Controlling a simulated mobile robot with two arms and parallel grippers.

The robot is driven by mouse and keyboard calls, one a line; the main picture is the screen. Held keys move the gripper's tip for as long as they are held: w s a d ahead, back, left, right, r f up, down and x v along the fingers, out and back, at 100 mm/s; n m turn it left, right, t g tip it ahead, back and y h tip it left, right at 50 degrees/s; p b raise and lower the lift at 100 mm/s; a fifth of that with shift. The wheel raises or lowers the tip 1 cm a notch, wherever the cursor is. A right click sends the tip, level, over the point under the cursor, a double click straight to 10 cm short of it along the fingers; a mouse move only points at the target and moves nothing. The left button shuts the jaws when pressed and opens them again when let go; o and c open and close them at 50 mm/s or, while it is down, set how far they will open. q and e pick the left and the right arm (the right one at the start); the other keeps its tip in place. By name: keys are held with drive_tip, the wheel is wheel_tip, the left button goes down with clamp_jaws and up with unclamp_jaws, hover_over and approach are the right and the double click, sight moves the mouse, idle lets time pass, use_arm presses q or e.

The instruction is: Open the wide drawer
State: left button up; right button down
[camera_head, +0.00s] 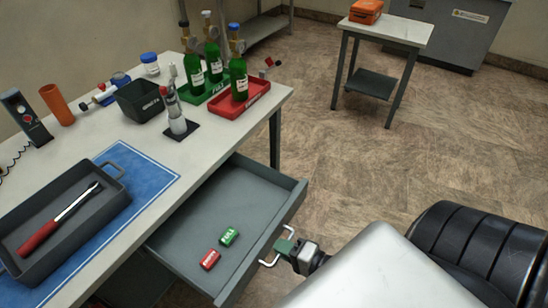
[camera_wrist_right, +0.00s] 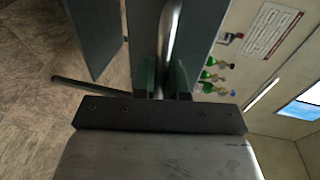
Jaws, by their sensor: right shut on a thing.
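The wide drawer (camera_head: 240,185) is a grey drawer under the white workbench, pulled well out. A red tag (camera_head: 210,259) and a green tag (camera_head: 229,237) lie inside on its floor. Its pale bar handle (camera_head: 268,262) is on the front panel. My right gripper (camera_head: 287,247) is at the handle, shut on it. In the right wrist view the handle bar (camera_wrist_right: 172,35) runs between the green fingers of the right gripper (camera_wrist_right: 163,80). My left gripper is not in view.
The bench carries a grey tray (camera_head: 100,218) with a red-handled wrench, a blue mat (camera_head: 150,178), a black bin (camera_head: 140,98) and green bottles (camera_head: 238,78) in red and green trays. A small table (camera_head: 390,30) with an orange case stands behind. The floor between is clear.

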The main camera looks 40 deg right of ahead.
drive_tip(key=shift+s, duration=0.1)
drive_tip(key=c, duration=1.2)
unclamp_jaws()
drive_tip(key=v, duration=1.1)
